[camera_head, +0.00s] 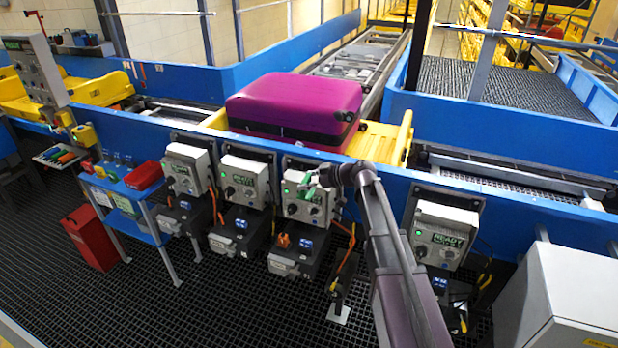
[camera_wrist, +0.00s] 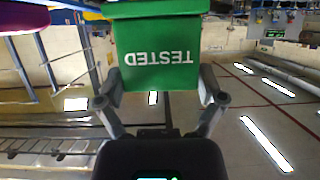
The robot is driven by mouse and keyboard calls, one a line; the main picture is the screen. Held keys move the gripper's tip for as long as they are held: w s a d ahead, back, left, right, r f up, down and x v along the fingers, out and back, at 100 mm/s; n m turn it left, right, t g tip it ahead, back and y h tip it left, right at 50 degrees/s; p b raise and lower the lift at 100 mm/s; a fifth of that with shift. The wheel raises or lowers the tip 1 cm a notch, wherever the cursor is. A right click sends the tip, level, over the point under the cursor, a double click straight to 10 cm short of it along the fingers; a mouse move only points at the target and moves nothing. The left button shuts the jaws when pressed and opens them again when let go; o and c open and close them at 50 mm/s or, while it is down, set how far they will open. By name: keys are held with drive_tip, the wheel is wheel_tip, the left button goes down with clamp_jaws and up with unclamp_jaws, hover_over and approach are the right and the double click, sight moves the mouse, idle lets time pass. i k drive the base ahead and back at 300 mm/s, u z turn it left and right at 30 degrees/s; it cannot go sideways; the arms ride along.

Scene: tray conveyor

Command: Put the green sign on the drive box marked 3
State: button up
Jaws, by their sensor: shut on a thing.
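The green sign (camera_wrist: 160,54) reads TESTED, upside down in the wrist view. My gripper (camera_wrist: 163,97) is shut on it, with one finger at each side. In the head view my gripper (camera_head: 318,180) and the sign (camera_head: 306,186) are in front of the upper part of a grey drive box (camera_head: 303,210), the third from the left. I cannot tell whether the sign touches the box. Other drive boxes stand left (camera_head: 188,168), second from left (camera_head: 244,181) and right (camera_head: 441,237). I cannot read which box is marked 3.
A purple suitcase (camera_head: 290,105) lies in a yellow tray (camera_head: 394,140) on the conveyor behind the blue side rail (camera_head: 420,178). A blue stand (camera_head: 120,182) holds a red box (camera_head: 144,176) at the left. A large grey cabinet (camera_head: 565,295) stands at the front right. Orange cables hang below the boxes.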

sight(314, 180)
drive_tip(key=z, duration=0.05)
drive_tip(key=i, duration=0.95)
drive_tip(key=u, duration=0.05)
